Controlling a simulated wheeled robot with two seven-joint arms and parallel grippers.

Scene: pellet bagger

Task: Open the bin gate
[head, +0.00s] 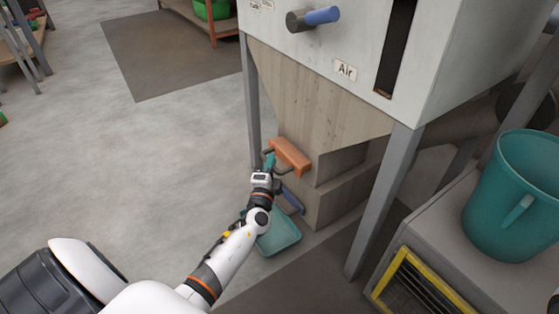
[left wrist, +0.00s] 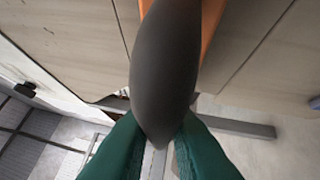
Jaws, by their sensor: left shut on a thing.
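The bin gate (head: 291,156) is an orange slab at the lower neck of the hopper (head: 318,110), with a dark grey handle bar on its front. My left gripper (head: 269,161), with teal-green fingers, is at the handle's left part. In the left wrist view, the dark handle (left wrist: 165,70) runs between the green fingers (left wrist: 160,145), which are shut on it. Part of the orange gate (left wrist: 210,25) shows behind the handle. My arm hides part of the area below the gate. My right gripper is in neither view.
A teal tray (head: 280,235) lies on the floor below the hopper, beside a blue bar (head: 292,201). Grey legs (head: 384,205) flank the hopper. A teal bucket (head: 515,200) stands on a grey machine at right.

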